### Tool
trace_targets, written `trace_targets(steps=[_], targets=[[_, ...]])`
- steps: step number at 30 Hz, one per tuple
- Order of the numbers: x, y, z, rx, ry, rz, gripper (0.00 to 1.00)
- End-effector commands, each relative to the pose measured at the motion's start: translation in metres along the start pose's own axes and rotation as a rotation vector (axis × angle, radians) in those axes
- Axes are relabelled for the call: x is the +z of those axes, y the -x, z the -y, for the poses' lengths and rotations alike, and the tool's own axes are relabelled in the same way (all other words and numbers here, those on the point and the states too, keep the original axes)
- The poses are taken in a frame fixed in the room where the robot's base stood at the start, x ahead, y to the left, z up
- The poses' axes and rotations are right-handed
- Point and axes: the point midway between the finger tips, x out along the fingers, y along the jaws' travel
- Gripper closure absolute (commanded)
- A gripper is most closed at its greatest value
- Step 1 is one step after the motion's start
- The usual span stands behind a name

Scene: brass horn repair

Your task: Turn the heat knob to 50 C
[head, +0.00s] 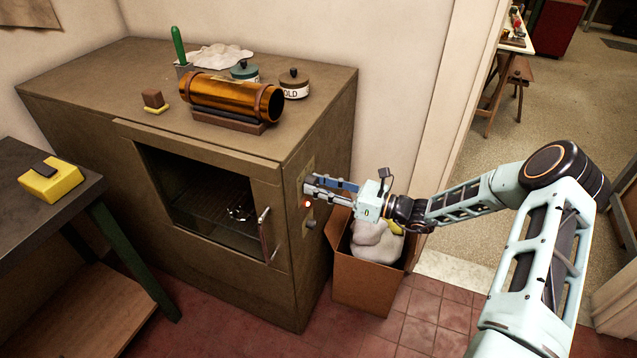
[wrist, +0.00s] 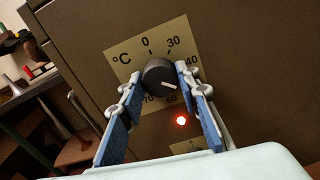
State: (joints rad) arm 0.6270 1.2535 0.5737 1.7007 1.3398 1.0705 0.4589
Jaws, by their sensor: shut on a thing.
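The heat knob (wrist: 159,77) is round and black with a white pointer line, on a beige dial plate (wrist: 122,58) marked in °C. In the wrist view, 0, 30, 40, 60 and 70 show; the 50 is hidden, seemingly behind the right finger. The pointer faces lower right, between the 40 and the 60. My gripper (wrist: 160,82) has its blue fingers on both sides of the knob and is shut on it. In the head view, my gripper (head: 308,187) meets the right side of the oven cabinet (head: 230,145), and its fingers cover the knob.
A red light (wrist: 181,121) glows below the dial. A smaller dark control (head: 311,223) sits under it. The oven door handle (head: 265,236) is left of my gripper. A cardboard box (head: 367,283) with white cloth stands below my wrist. A brass tube (head: 225,95) lies on the cabinet.

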Motion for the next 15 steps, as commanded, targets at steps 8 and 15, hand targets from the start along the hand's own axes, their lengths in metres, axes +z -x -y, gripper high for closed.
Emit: trace_targets(steps=[8, 15], targets=[[-0.0007, 0.0004, -0.0002, 0.0, -0.058, -0.001, 0.94], [-0.0009, 0.0004, -0.0002, 0.0, -0.064, -0.001, 0.94]])
